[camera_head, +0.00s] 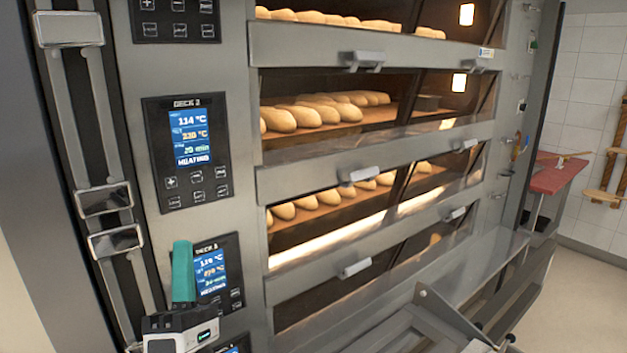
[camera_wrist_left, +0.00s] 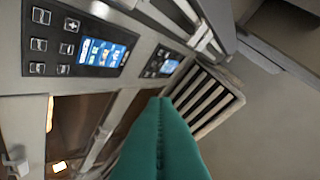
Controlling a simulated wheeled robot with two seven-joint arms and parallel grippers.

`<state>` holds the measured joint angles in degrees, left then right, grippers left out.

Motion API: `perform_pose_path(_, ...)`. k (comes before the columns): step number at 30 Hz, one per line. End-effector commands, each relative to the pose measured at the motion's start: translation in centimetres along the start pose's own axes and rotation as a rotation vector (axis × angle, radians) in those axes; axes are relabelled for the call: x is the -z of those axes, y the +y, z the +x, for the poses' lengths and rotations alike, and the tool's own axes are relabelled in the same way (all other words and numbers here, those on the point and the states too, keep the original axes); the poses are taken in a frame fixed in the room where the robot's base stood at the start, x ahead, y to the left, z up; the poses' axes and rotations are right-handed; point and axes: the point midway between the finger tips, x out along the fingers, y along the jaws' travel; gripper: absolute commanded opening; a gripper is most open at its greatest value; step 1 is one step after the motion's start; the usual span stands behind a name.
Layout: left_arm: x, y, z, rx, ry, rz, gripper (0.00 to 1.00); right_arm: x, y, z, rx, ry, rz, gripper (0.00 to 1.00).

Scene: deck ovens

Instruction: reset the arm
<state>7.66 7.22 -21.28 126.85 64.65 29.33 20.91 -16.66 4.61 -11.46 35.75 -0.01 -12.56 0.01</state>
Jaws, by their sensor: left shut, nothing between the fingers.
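My left gripper (camera_head: 183,270) has green fingers and stands upright at the lower left in the head view, in front of the lower deck control panel (camera_head: 217,268). Its fingers are shut together with nothing between them. In the left wrist view the green fingers (camera_wrist_left: 160,140) point up from the bottom edge, pressed together. A lit control panel (camera_wrist_left: 100,50) and a slatted vent (camera_wrist_left: 208,98) lie beyond them. Whether the fingers touch the oven front cannot be told. My right gripper does not show.
The deck oven has several stacked decks with loaves (camera_head: 320,112) behind glass and protruding door handles (camera_head: 357,175). A steel ledge (camera_head: 470,265) juts out low in front. A red-topped table (camera_head: 557,178) stands at the right, with open floor (camera_head: 585,290) before it.

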Motion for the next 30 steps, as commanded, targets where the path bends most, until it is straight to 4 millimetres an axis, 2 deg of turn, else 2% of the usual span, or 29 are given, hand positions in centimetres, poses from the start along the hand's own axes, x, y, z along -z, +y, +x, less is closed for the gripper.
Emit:
perform_pose_path(5, 3.0, 1.8, -2.8, -0.098, 0.235, 0.187, 0.00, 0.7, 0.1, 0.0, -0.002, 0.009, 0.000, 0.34)
perform_pose_path(7, 4.5, 3.1, -4.8, -0.161, 0.364, 0.289, 0.00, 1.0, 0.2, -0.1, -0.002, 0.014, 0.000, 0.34)
perform_pose_path(11, 6.3, 6.8, -10.7, -0.338, 0.661, 0.519, 0.00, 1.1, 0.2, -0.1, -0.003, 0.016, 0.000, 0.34)
perform_pose_path(13, 6.3, 8.9, -14.7, -0.455, 0.828, 0.636, 0.00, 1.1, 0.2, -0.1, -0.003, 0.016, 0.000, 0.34)
perform_pose_path(16, 4.9, 11.3, -21.0, -0.644, 1.064, 0.787, 0.00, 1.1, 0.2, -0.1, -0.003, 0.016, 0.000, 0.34)
perform_pose_path(18, 3.1, 12.3, -25.6, -0.788, 1.222, 0.875, 0.00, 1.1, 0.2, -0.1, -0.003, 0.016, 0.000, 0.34)
perform_pose_path(21, 0.1, 12.6, -31.0, -0.973, 1.405, 0.960, 0.00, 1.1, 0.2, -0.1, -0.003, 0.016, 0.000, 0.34)
perform_pose_path(24, -2.5, 12.0, -35.0, -1.128, 1.541, 1.009, 0.00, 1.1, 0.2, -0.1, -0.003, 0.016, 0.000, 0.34)
perform_pose_path(30, -6.9, 9.5, -40.8, -1.388, 1.741, 1.049, 0.00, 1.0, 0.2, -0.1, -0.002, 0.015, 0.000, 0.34)
